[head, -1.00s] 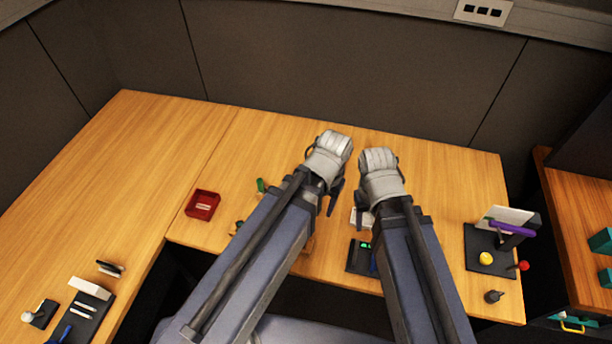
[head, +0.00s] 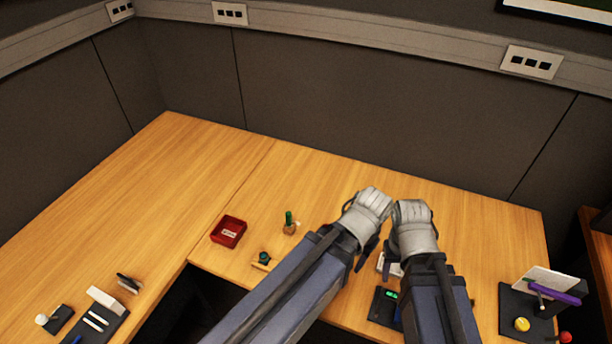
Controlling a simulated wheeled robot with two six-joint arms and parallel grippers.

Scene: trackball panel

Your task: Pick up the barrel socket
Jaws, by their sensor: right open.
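I cannot pick out the barrel socket with certainty; it may be hidden or too small to tell. My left gripper (head: 366,256) is over the desk's middle, with dark fingers pointing down; its opening is unclear. My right gripper (head: 390,248) is close beside it on the right and is open, with nothing seen in it. A small white item (head: 391,267) lies below the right gripper, partly hidden by it. A dark device with a green display (head: 386,305) lies nearer, partly behind my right forearm.
A red tray (head: 228,231) with a white label and a green-topped item on a small wooden block (head: 290,224) are left of my arms. A dark green round piece (head: 264,258) lies nearer. A black stand with a purple bar (head: 556,291) is at right.

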